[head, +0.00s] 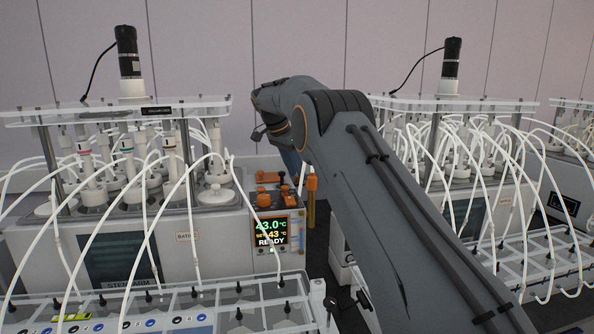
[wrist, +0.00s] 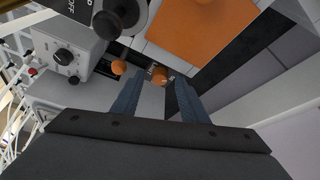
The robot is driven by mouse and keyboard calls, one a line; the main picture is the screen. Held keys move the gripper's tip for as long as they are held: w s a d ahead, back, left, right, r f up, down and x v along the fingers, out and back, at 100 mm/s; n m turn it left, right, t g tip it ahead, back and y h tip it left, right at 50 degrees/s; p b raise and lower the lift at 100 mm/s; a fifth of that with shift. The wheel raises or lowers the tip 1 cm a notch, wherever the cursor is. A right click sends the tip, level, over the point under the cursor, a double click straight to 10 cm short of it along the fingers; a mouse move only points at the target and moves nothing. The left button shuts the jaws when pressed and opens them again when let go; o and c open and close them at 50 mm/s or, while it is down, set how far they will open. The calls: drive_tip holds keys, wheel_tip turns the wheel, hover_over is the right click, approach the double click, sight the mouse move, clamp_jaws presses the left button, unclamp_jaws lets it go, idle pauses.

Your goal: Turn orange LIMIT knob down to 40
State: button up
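In the wrist view my gripper (wrist: 157,84) is open, its two blue fingers apart. An orange knob (wrist: 160,75) with small scale marks around it shows between and beyond the fingertips; I cannot tell whether they touch it. A second orange knob (wrist: 118,67) is left of the fingers. No LIMIT label or knob setting is readable. In the head view my gripper (head: 290,160) is mostly hidden behind my arm, with a blue finger pointing down near the orange knobs (head: 263,200) on the reactor's control unit. The display (head: 271,232) reads 43.0 °C, SET 43 °C, READY.
In the wrist view a large black knob (wrist: 107,24), a grey box with a black dial (wrist: 64,56) and an orange panel (wrist: 200,28) surround the fingers. In the head view the reactor block (head: 140,240) with white tubes is at left, and another reactor (head: 460,130) is at right.

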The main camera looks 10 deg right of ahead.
drive_tip(key=shift+d+f, duration=0.2)
drive_tip(key=shift+f, duration=0.15)
clamp_jaws()
drive_tip(key=n, duration=0.2)
drive_tip(key=n+t+y+b, duration=0.1)
drive_tip(key=n, duration=0.2)
drive_tip(key=shift+s+d+t, duration=0.15)
drive_tip(key=shift+d+t, duration=0.05)
drive_tip(key=shift+t, duration=0.1)
drive_tip(key=n+y, duration=0.1)
drive_tip(key=n, duration=0.2)
drive_tip(key=n+t+y, duration=0.1)
drive_tip(key=n, duration=0.1)
drive_tip(key=shift+d+n, duration=0.15)
drive_tip(key=shift+n, duration=0.25)
